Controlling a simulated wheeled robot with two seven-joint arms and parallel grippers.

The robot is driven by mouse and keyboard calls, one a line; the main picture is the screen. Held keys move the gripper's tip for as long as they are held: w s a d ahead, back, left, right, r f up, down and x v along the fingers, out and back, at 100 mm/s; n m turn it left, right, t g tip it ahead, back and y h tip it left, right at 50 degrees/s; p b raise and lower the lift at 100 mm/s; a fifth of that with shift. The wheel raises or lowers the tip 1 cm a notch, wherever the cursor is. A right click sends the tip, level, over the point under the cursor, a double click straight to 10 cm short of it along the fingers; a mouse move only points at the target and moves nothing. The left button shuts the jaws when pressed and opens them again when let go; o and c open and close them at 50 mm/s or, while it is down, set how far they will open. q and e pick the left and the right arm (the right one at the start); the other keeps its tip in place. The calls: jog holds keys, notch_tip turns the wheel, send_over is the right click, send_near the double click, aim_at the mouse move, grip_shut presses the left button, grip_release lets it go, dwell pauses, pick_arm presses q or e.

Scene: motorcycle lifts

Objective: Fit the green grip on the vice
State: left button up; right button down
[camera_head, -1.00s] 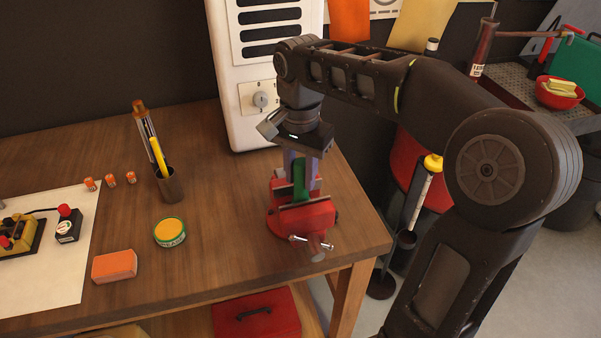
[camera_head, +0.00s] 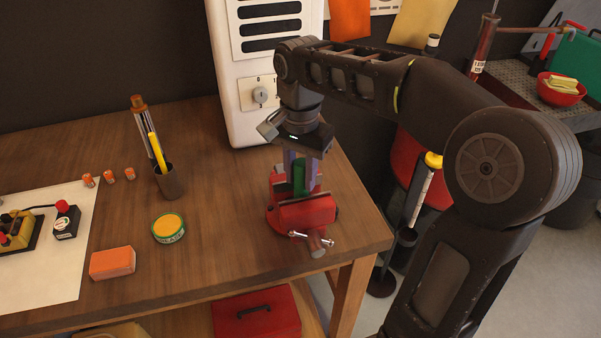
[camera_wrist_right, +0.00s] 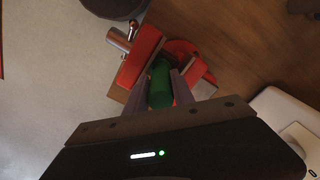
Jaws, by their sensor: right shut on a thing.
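The red vice (camera_head: 305,212) stands at the right end of the wooden bench, its screw handle facing the front edge. The green grip (camera_head: 299,178) is upright at the vice's jaws, and its lower end is hidden behind the front jaw. My right gripper (camera_head: 300,172) points down from above and is shut on the grip. In the right wrist view the green grip (camera_wrist_right: 160,85) sits between the two fingers, with the red vice (camera_wrist_right: 146,56) around its far end. I cannot tell how deep it sits. My left gripper is not in view.
A pen cup (camera_head: 168,182), a round yellow tin (camera_head: 168,228) and an orange block (camera_head: 112,263) stand left of the vice. A white cabinet (camera_head: 262,125) is behind it. Bare bench top (camera_head: 225,225) lies between the tin and the vice.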

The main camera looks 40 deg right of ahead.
jog(key=shift+f, duration=0.3)
jog(key=c, duration=1)
grip_release()
jog(key=shift+o, duration=0.2)
jog(key=o, duration=0.4)
jog(key=shift+c, duration=0.2)
